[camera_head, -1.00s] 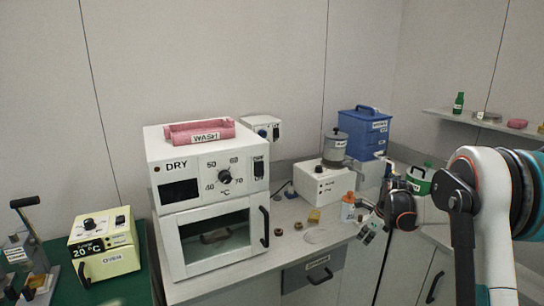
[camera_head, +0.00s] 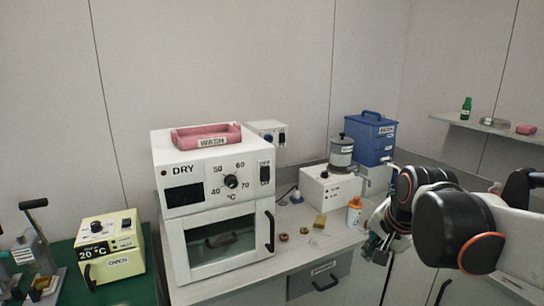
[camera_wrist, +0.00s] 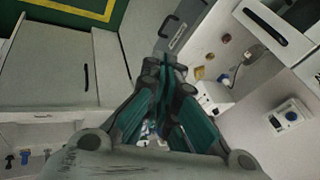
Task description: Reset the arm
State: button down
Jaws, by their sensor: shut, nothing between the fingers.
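My gripper (camera_head: 378,248) hangs at the right of the head view, in front of the bench edge and beside the drawer, with my arm reaching in from the right. In the wrist view my gripper (camera_wrist: 162,66) has its teal-lined fingers together at the tips, shut with nothing between them. It touches nothing that I can make out.
A white DRY oven (camera_head: 212,190) with a pink WASH tray (camera_head: 206,135) on top stands on the bench. An orange-capped bottle (camera_head: 354,212) and small brown pieces are near the bench edge. A blue container (camera_head: 370,140) stands behind. A yellow OVEN box (camera_head: 110,245) is at left.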

jog(key=s+a+f+n, duration=0.1)
jog(key=s+n, duration=0.4)
jog(key=s, duration=0.3)
jog(key=s+a+f+n+t, duration=0.1)
jog(key=s+a+f+n, duration=0.1)
jog(key=s+n, duration=0.3)
jog(key=s, duration=0.3)
jog(key=shift+s+f, duration=0.3)
